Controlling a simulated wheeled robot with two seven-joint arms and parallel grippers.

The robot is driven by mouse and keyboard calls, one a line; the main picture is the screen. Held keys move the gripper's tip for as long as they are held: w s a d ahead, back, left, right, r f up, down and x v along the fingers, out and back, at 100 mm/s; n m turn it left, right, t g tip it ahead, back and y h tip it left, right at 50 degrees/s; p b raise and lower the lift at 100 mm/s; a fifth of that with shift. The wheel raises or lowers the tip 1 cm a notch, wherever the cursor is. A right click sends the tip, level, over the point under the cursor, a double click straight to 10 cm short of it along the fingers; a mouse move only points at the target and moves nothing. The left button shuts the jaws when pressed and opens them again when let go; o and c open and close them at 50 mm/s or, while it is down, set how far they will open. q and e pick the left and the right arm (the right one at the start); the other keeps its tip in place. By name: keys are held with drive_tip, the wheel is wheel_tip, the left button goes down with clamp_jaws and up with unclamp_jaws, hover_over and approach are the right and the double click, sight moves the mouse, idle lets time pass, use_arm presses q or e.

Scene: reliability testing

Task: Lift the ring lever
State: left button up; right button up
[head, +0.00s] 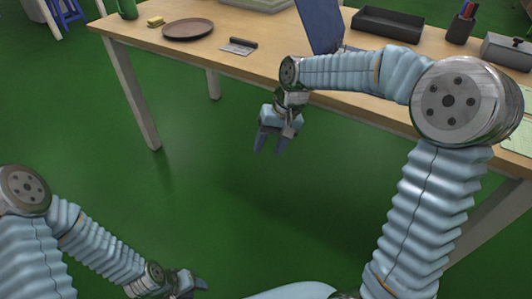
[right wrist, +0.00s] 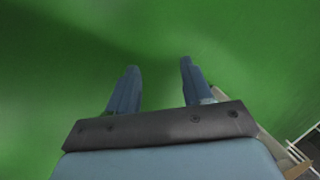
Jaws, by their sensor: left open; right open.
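I cannot clearly make out a ring lever in either view. A small flat grey piece with a dark bar (head: 239,46) lies near the table's front edge in the head view, but no ring shows on it. My right gripper (head: 271,150) hangs in front of the table edge, fingers pointing down, open and empty. The right wrist view also shows its two fingers (right wrist: 158,66) apart over bare green floor. My left gripper (head: 201,285) is low at the bottom of the head view, away from the table, and holds nothing that I can see.
The wooden table (head: 262,67) carries a brown plate (head: 188,28), a yellow sponge (head: 155,21), an upright blue panel (head: 319,22), a black tray (head: 387,24), a pen cup (head: 461,24) and a metal box (head: 507,50). The green floor before the table is clear.

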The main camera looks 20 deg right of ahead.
drive_tip(key=shift+x, duration=0.9)
drive_tip(key=shift+s, duration=0.1)
drive_tip(key=shift+c, duration=0.3)
